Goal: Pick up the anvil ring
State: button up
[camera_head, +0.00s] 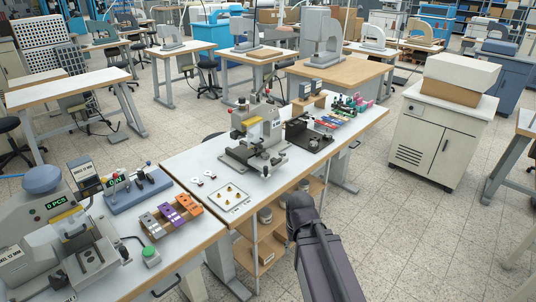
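I cannot tell for certain which part is the anvil ring. Two small pale ring-like parts with dark centres, one on the left (197,182) and one on the right (210,175), lie on the middle white table (185,160). In front of them is a white plate (240,208) with several small gold pieces on it. They are too small to make out. My dark arm rises from the bottom of the view to the right of this table's front edge. My gripper cannot be made out, so its state is not shown.
A grey press (268,150) stands behind the plate, with a black fixture (308,138) and coloured blocks to its right. A second press (60,245), a blue control box (138,192) and coloured clamps (172,214) occupy the near left table. Floor (385,215) is open at right.

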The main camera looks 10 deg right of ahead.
aim_at(265, 155)
jog(key=i, duration=0.85)
jog(key=u, duration=0.05)
